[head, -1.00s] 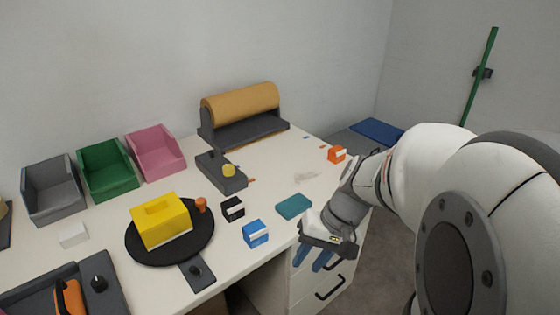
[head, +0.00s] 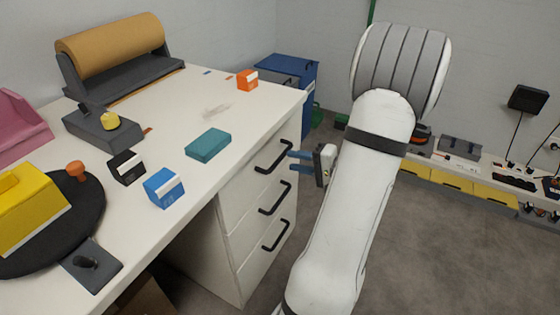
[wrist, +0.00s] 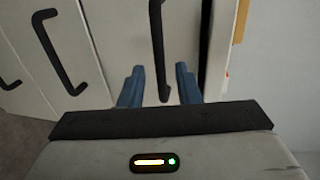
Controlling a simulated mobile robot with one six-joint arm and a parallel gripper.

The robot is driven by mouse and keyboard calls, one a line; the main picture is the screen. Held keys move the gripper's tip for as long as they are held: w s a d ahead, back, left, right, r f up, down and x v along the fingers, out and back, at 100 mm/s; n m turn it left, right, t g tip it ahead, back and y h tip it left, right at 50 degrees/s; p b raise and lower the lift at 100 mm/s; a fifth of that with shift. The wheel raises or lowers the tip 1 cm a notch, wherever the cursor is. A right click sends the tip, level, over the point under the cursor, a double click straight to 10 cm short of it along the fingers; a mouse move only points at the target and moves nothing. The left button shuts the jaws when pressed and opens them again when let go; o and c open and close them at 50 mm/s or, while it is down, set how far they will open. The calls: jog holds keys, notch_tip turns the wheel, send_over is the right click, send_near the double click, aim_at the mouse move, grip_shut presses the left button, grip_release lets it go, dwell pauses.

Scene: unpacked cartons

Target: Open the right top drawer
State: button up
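The right top drawer (head: 262,168) is the uppermost of three white drawers under the right end of the desk, and its front looks closed. Its black bar handle (head: 274,157) stands out from the front. My gripper (head: 290,161) is just right of this handle, with its blue fingers pointing at the drawer front. In the wrist view, my gripper (wrist: 159,86) is open, and the top handle (wrist: 158,50) hangs between the two fingertips with space on both sides. I cannot tell how far the fingers reach past the bar.
The middle handle (head: 274,198) and bottom handle (head: 276,235) lie below. The white desktop (head: 225,95) holds an orange box (head: 247,80), a teal block (head: 208,145) and a blue box (head: 164,187). Grey floor (head: 430,240) is clear to the right.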

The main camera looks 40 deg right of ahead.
aim_at(280, 156)
jog(key=b+x, duration=0.1)
jog(key=x, duration=0.4)
jog(key=shift+w+a+f, duration=0.1)
jog(key=shift+w, duration=0.2)
jog(key=shift+c, duration=0.3)
grip_shut()
